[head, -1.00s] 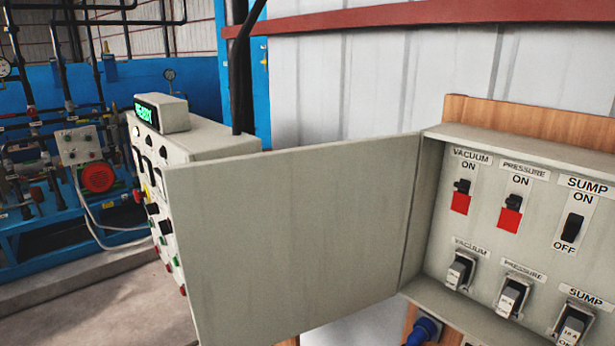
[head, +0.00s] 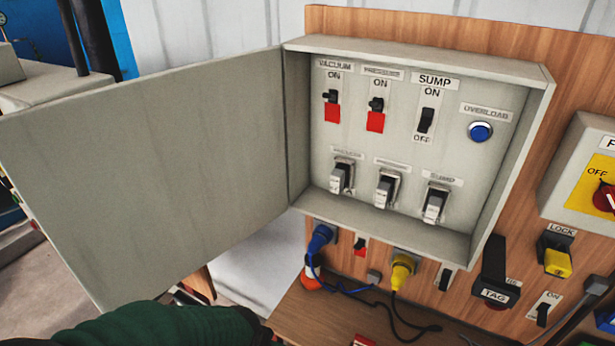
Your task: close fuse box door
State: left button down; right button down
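The fuse box (head: 520,165) is a grey open box on a wooden board, with its switches, breakers and a blue overload button showing. Its door (head: 150,170) is a flat grey panel hinged on the box's left side. The door stands wide open, swung out to the left. A dark green part of my arm shows at the bottom left, below the door and in front of its lower edge. Neither of my grippers shows in the view. I cannot tell whether the arm touches the door.
Below the box are a blue plug (head: 320,238), a yellow plug (head: 402,268) with loose cables, and a wooden ledge (head: 340,315). A grey box with a red knob (head: 604,197) and a yellow lock switch (head: 557,262) are at the right. Free space lies before the box.

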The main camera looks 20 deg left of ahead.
aim_at(137, 186)
jog(key=j+z, duration=0.1)
jog(key=z, duration=0.35)
jog(key=j+z, duration=0.15)
jog(key=z, duration=0.25)
jog(key=k+z, duration=0.1)
jog(key=z, duration=0.35)
jog(key=j+z, duration=0.15)
jog(key=z, duration=0.25)
jog(key=k+z, duration=0.15)
jog(key=z, duration=0.75)
jog(key=k+j, duration=0.1)
jog(key=k, duration=0.4)
jog(key=k+u, duration=0.15)
jog(key=k, duration=0.35)
jog(key=k+j, duration=0.2)
jog(key=k, duration=0.25)
jog(key=k+j+u, duration=0.15)
jog(key=k, duration=0.35)
jog(key=k+j, duration=0.2)
jog(key=k, duration=0.25)
jog(key=k+u, duration=0.1)
jog(key=u, duration=0.35)
jog(key=j+u, duration=0.1)
jog(key=u, duration=0.3)
jog(key=k+j+u, duration=0.1)
jog(key=u, duration=0.35)
